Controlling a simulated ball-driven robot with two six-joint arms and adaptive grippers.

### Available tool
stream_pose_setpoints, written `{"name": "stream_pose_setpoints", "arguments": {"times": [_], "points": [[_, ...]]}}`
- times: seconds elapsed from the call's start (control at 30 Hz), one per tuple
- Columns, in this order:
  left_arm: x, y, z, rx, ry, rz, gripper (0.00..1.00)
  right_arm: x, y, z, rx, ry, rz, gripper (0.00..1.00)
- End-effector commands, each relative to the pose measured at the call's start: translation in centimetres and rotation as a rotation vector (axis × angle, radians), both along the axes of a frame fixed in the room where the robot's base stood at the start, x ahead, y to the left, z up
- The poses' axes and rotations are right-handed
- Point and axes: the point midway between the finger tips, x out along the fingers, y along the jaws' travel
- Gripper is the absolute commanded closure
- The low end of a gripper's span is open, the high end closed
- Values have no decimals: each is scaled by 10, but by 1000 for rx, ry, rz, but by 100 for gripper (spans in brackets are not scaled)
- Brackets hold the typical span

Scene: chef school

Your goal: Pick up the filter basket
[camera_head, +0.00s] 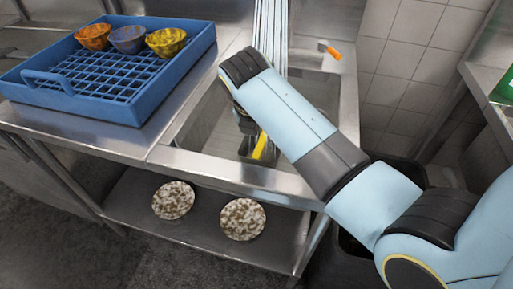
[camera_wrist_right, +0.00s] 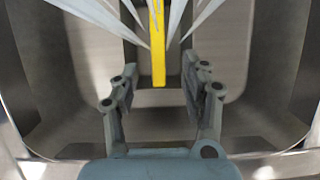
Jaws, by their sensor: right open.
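The filter basket is a dark grey piece with a yellow handle (camera_head: 259,146), low in the steel sink and partly hidden behind my right arm. In the right wrist view the yellow handle (camera_wrist_right: 158,45) runs down from the top edge, in line with the gap between my fingers. My right gripper (camera_wrist_right: 158,85) is open, with one finger on each side of the handle's line and nothing between them that I can see held. In the head view this gripper is mostly covered by my own forearm. My left gripper is not in view.
Pale streaks, like falling water, come down into the sink (camera_head: 180,160). A blue rack (camera_head: 95,100) with several colored bowls (camera_head: 128,38) stands on the counter to the left. Two speckled plates (camera_head: 242,219) lie on the lower shelf. Sink walls surround my right gripper.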

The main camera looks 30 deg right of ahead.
Motion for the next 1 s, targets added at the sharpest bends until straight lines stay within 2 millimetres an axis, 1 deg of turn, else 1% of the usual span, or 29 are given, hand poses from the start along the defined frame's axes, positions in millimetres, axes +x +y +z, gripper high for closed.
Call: {"name": "stream_pose_setpoints", "arguments": {"times": [0.03, 0.1, 0.2, 0.23, 0.27, 0.3, 0.37, 0.4, 0.43, 0.5, 0.53, 0.6, 0.7, 0.9, 1.0], "points": [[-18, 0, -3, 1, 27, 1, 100, 3, -4, -9, -2, 4, -1, 54], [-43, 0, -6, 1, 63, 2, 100, 8, -7, -20, -1, 3, 0, 54], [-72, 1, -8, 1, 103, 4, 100, 12, -9, -30, 1, 4, -2, 54], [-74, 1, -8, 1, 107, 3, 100, 13, -10, -31, 1, 4, -2, 54], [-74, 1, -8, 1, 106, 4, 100, 13, -11, -33, 1, 4, -2, 54], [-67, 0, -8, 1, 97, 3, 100, 14, -12, -36, 0, 4, -2, 54], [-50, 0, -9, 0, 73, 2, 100, 16, -14, -43, -1, 4, -2, 54], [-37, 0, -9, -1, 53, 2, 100, 18, -16, -49, -1, 5, -2, 54], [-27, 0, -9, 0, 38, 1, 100, 20, -18, -54, -1, 5, -2, 54], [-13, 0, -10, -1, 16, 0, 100, 23, -21, -65, 1, 5, -3, 54], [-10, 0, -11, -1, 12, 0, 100, 24, -22, -69, 1, 5, -3, 54], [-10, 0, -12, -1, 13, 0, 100, 26, -24, -76, 1, 3, -3, 54], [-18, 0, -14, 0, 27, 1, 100, 27, -25, -80, 2, 3, -3, 54], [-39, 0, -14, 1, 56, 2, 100, 27, -25, -80, 2, 3, -3, 54], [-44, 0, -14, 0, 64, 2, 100, 27, -25, -80, 2, 3, -3, 54]]}}
